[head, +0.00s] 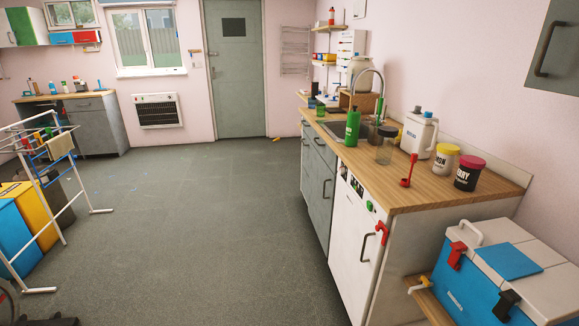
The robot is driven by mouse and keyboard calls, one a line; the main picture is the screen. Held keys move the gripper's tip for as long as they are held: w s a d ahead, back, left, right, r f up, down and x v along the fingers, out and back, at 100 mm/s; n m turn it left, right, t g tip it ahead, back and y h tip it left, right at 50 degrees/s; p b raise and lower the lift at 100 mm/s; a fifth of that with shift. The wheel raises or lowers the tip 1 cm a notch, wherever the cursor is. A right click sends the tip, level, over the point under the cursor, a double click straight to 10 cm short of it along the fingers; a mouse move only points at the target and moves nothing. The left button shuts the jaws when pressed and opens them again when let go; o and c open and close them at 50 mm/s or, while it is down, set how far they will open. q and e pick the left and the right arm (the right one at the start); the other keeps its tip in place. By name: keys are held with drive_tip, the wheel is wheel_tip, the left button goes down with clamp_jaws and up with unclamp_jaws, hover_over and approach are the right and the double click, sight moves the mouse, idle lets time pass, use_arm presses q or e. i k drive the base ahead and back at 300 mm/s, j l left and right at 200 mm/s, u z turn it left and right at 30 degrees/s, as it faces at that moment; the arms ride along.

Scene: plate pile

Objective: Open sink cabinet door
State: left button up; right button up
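The grey sink cabinet (318,205) stands under the wooden counter at the right, below the sink (345,131) with its tall curved tap (381,85). Its front is seen at a steep angle. A dark vertical handle (326,188) is on the cabinet door, which looks closed. Smaller dark handles show above it, near the counter edge. Neither of my grippers is in view, and nothing touches the cabinet.
A white appliance front (353,240) with a dark handle is nearer me. A blue and white cooler (505,275) stands at the lower right. A white drying rack (45,170) and yellow and blue bins stand left. The grey floor (200,230) before the cabinet is mostly open.

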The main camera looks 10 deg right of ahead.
sight(322, 180)
drive_tip(key=i+z, duration=0.15)
drive_tip(key=i, duration=0.3)
drive_tip(key=i+j+z, duration=0.2)
drive_tip(key=i, duration=0.25)
drive_tip(key=i+j+z, duration=0.15)
drive_tip(key=i, duration=0.3)
